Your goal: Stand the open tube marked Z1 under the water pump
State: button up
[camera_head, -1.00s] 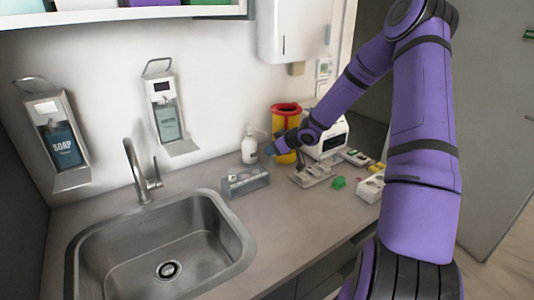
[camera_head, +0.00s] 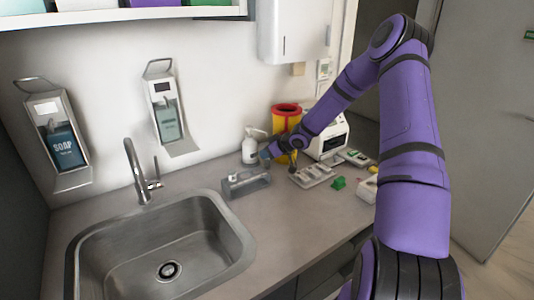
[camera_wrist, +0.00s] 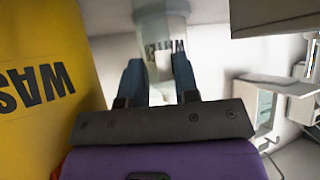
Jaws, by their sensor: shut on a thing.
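My gripper (camera_head: 266,154) is near the white water pump bottle (camera_head: 249,148), just right of it in the head view. In the wrist view the two blue fingers (camera_wrist: 158,82) are shut on a pale, translucent tube (camera_wrist: 161,95). Its mark cannot be read. The pump bottle (camera_wrist: 178,46), with dark lettering, shows beyond the fingers, partly behind the tube. In the head view the tube is too small to make out, and I cannot tell whether it is under the spout.
A yellow waste bin (camera_head: 286,119) with a red rim stands close behind my gripper; it fills the left of the wrist view (camera_wrist: 40,75). A grey tray (camera_head: 312,176) and a green piece (camera_head: 338,183) lie right. The sink (camera_head: 160,250) is left.

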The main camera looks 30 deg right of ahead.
jog(key=shift+f, duration=0.15)
jog(key=o, duration=0.9)
jog(key=shift+o, duration=0.2)
